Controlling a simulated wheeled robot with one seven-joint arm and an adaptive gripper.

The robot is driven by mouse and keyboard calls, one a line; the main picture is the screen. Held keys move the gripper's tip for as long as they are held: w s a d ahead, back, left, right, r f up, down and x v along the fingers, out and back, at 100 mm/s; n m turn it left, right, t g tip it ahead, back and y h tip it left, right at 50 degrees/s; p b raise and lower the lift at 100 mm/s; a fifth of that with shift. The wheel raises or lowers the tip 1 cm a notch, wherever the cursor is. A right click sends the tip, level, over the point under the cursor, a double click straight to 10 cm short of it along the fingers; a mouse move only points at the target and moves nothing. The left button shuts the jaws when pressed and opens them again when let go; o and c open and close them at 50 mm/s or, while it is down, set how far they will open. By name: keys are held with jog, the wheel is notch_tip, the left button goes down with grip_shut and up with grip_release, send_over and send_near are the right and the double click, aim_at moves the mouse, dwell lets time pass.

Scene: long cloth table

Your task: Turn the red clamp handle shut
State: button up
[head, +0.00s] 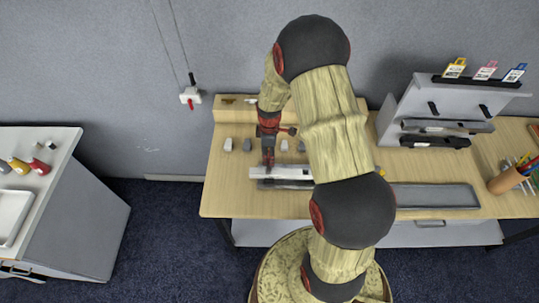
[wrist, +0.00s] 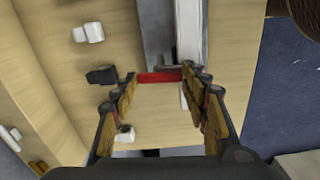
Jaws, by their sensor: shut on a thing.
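My gripper (head: 268,160) points down over the left half of the wooden table, at a pale grey clamp fixture (head: 296,172). In the wrist view its two fingers (wrist: 160,84) stand apart with the red clamp handle (wrist: 158,76) spanning between their tips. The jaws are shut on this handle. The fixture shows beyond the fingertips as a long light bar (wrist: 190,35) beside a dark grey part. In the head view the gripper and arm hide the handle and part of the fixture.
Several small pale and dark blocks (head: 228,145) sit behind the fixture. A grey tray (head: 435,196) lies to the right, below a sloped rack (head: 405,105) with dark tools. A pen cup (head: 505,181) stands at the right. A white side counter (head: 62,160) is at the left.

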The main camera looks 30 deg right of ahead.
jog(key=shift+n, duration=0.5)
jog(key=o, duration=1.2)
jog(key=shift+c, duration=0.2)
jog(key=shift+r, duration=0.1)
notch_tip(320, 180, up, 12)
dwell(0.3)
